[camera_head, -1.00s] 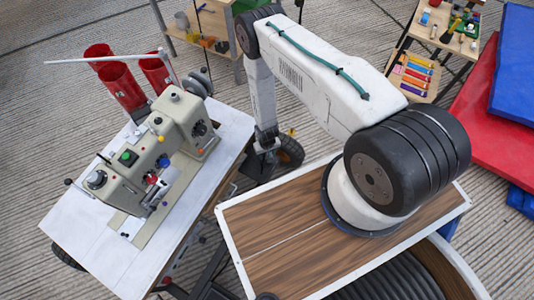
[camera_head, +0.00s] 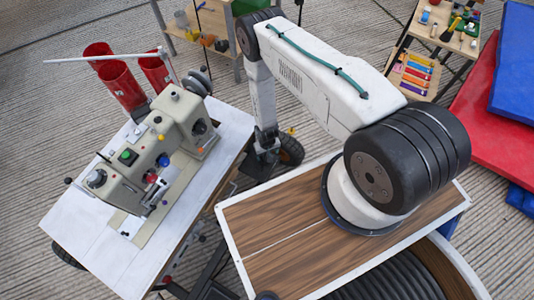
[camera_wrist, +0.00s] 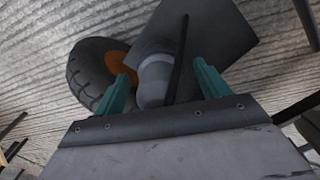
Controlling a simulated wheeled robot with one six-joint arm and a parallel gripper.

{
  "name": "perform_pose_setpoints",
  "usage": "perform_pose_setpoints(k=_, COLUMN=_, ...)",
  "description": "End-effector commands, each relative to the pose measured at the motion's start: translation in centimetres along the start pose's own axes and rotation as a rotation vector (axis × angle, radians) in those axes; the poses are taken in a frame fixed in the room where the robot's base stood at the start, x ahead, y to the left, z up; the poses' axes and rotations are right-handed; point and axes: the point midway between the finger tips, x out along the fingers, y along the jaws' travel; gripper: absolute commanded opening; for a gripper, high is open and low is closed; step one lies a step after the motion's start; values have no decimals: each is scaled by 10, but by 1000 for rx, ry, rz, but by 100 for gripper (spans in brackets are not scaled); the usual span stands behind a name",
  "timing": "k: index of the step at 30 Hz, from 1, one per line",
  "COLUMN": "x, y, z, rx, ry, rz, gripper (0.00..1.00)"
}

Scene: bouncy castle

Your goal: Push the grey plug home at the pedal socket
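In the wrist view, a grey rounded cylinder (camera_wrist: 156,72), which looks like the plug, lies between the two teal fingers of my gripper (camera_wrist: 163,85). Gaps show on both sides of it, so my gripper is open. Whether the cylinder is between the tips or beyond them I cannot tell. Behind it is a dark flat plate (camera_wrist: 222,35), perhaps the pedal; a thin dark bar crosses beside the cylinder. The socket cannot be made out. In the head view, my arm's end reaches down beside the sewing table, and neither plug nor fingertips can be made out.
A wheel with an orange hub (camera_wrist: 92,68) stands close to my left finger in the wrist view. In the head view, the sewing machine (camera_head: 160,145) stands on a white table (camera_head: 85,225). Shelves (camera_head: 212,30) stand behind, and red and blue mats (camera_head: 490,145) lie at right.

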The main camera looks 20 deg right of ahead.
Motion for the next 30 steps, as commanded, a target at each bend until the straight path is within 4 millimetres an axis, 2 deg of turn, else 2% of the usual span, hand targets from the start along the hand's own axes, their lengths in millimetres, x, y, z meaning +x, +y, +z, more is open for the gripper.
perform_pose_setpoints(k=10, x=-6, y=0, z=0, rx=0, ry=-1, rz=0, gripper=73)
perform_pose_setpoints(k=21, x=-64, y=0, z=-1, rx=0, ry=1, rz=0, gripper=73)
perform_pose_setpoints(k=25, x=-75, y=0, z=0, rx=0, ry=1, rz=0, gripper=73)
perform_pose_setpoints(k=30, x=-78, y=0, z=0, rx=0, ry=0, rz=0, gripper=73)
